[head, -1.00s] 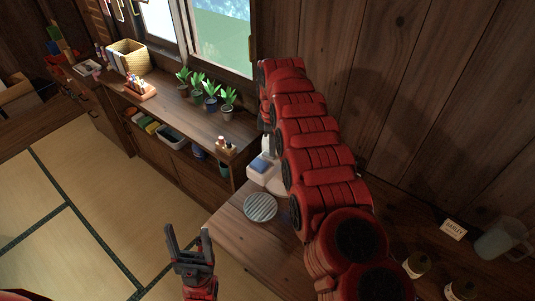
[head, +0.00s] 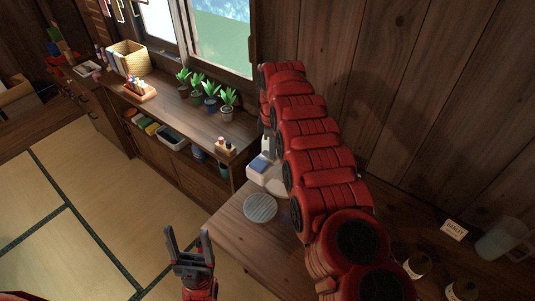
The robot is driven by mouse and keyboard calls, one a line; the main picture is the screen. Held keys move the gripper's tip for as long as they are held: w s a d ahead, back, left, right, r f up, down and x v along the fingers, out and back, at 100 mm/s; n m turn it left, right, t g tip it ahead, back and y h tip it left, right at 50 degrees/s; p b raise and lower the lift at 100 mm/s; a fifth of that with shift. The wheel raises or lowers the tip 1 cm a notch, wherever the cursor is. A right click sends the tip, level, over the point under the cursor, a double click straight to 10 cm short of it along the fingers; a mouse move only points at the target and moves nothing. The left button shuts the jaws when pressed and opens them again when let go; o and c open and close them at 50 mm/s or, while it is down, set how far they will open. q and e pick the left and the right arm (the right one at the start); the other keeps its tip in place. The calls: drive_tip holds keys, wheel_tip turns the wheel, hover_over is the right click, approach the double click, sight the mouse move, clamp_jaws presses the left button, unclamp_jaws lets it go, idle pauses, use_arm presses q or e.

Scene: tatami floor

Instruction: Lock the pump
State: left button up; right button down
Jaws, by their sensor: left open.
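A white bottle (head: 266,144), perhaps the pump, stands at the back of the low wooden counter, partly hidden behind my right arm. Its top is too small and covered to read. My left gripper (head: 187,243) is open and empty, fingers pointing up, in front of the counter's left edge and well apart from the bottle. My right arm arches across the middle of the view over the counter. Its gripper is hidden behind the arm's own links.
A white holder with a blue sponge (head: 259,163) sits beside the bottle. A round ribbed dish (head: 260,208) lies on the counter (head: 232,222). A small sign (head: 453,230), a glass mug (head: 500,240) and jars stand at right. Potted plants (head: 211,91) line the window shelf. Tatami at left is clear.

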drive_tip(key=shift+w+a+r, duration=0.1)
drive_tip(key=shift+w+r, duration=0.05)
drive_tip(key=shift+r, duration=0.6)
wheel_tip(320, 180, up, 2)
drive_tip(key=shift+r, duration=1.65)
